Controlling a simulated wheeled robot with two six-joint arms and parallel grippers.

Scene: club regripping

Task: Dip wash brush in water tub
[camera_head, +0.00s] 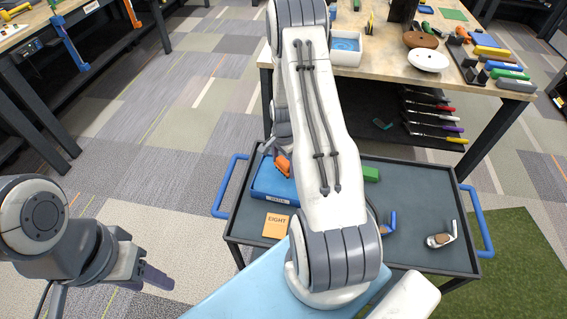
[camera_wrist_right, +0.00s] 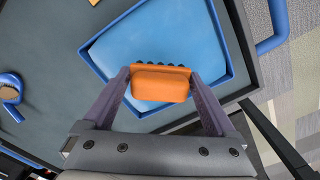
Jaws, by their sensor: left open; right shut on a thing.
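The wash brush (camera_head: 284,166) is orange with dark bristles along one edge. My right gripper (camera_wrist_right: 160,86) is shut on the brush (camera_wrist_right: 160,80), one finger on each side. The blue tub (camera_head: 263,192) sits on the cart's left side, with a small label on its front. In the right wrist view, the brush overlaps the tub (camera_wrist_right: 91,62), whose inside is lighter blue. I cannot tell whether the bristles touch the water. My right arm hides part of the tub in the head view. My left gripper (camera_head: 152,276) is open and empty over the floor.
The dark cart top (camera_head: 415,205) carries an orange card (camera_head: 276,226), a green block (camera_head: 371,174) and a club head (camera_head: 441,238). Blue handles edge the cart. The bench (camera_head: 380,70) behind holds a white bin (camera_head: 346,48) and several tools.

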